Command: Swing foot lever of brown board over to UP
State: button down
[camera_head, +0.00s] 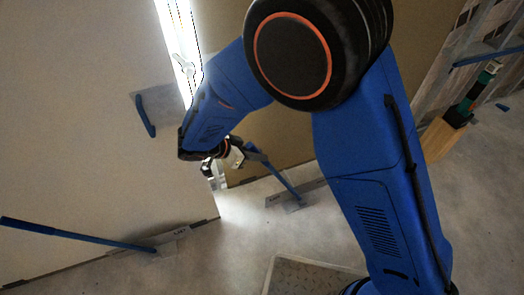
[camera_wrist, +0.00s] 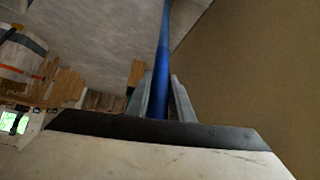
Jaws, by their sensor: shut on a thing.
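The brown board (camera_head: 280,140) stands behind my arm in the head view and fills the right side of the wrist view (camera_wrist: 255,70). Its blue foot lever (camera_head: 281,179) slants up and to the left from a floor plate at the board's foot. My gripper (camera_head: 246,154) is at the upper end of this lever. In the wrist view the blue lever (camera_wrist: 164,60) runs between the two grey fingers of my gripper (camera_wrist: 161,98), which are shut on it.
A pale board (camera_head: 90,130) stands at left, with its own blue foot lever (camera_head: 80,237) reaching left above the floor. A bright gap separates the boards. A wooden post (camera_head: 440,138) stands at right. Grey floor (camera_head: 225,265) in front is mostly clear.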

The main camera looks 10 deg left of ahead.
jog(key=shift+s+a+f, duration=0.15)
jog(key=shift+a+f, duration=0.05)
jog(key=shift+a, duration=0.1)
jog(key=c, duration=1.6)
grip_release()
jog(key=shift+o, duration=0.2)
jog(key=shift+r, duration=0.1)
jog(key=v, duration=1.7)
jog(key=shift+s, duration=0.2)
jog(key=shift+a, duration=0.1)
